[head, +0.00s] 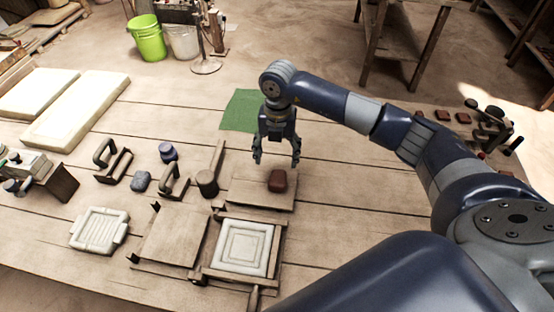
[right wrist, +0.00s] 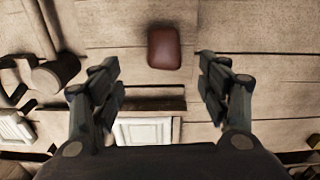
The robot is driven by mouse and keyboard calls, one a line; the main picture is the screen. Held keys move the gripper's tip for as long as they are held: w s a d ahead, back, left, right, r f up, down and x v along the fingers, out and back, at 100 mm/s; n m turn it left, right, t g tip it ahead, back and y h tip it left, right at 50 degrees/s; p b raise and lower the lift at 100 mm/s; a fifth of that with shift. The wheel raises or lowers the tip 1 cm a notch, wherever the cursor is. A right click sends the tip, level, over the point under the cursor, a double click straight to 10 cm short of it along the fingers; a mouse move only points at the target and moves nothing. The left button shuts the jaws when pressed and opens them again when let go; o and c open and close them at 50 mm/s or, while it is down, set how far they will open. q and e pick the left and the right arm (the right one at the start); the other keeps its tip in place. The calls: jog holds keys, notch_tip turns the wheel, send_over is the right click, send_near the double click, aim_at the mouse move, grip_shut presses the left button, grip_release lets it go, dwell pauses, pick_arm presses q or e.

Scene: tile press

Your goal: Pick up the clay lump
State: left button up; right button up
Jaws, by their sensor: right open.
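The clay lump (head: 277,180) is a small reddish-brown rounded block. It lies on a flat wooden board (head: 250,196) in the middle of the table. My right gripper (head: 277,160) is open and empty, hanging fingers-down above and slightly behind the lump in the head view. In the right wrist view the lump (right wrist: 164,47) shows beyond the fingertips, between the lines of the two open fingers (right wrist: 160,68), and nothing touches it. My left gripper is not in view.
In front of the board stands a wooden frame with a white patterned tile mould (head: 244,247). A green cloth (head: 240,111) lies behind the gripper. Table right of the board is mostly clear.

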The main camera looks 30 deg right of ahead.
send_over(278, 181)
jog(key=f, duration=0.2)
jog(key=f+p, duration=0.1)
jog(key=f, duration=0.1)
jog(key=shift+w+d, duration=0.1)
jog(key=shift+w, duration=0.15)
jog(key=shift+f, duration=0.3)
jog(key=f, duration=0.1)
jog(key=f+p, duration=0.1)
jog(key=f, duration=0.2)
jog(key=shift+s+a+f+p, duration=0.1)
jog(key=shift+s+a+p, duration=0.1)
jog(key=shift+s+p, duration=0.2)
jog(key=shift+f, duration=0.4)
jog(key=shift+w+f, duration=0.1)
jog(key=shift+f, duration=0.1)
jog(key=c, duration=1.2)
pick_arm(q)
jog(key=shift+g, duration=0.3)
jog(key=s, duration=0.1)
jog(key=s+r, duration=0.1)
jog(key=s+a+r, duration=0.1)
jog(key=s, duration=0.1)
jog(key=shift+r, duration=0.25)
pick_arm(e)
jog(key=shift+c, duration=0.5)
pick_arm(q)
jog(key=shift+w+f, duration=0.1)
pick_arm(e)
jog(key=shift+r, duration=0.15)
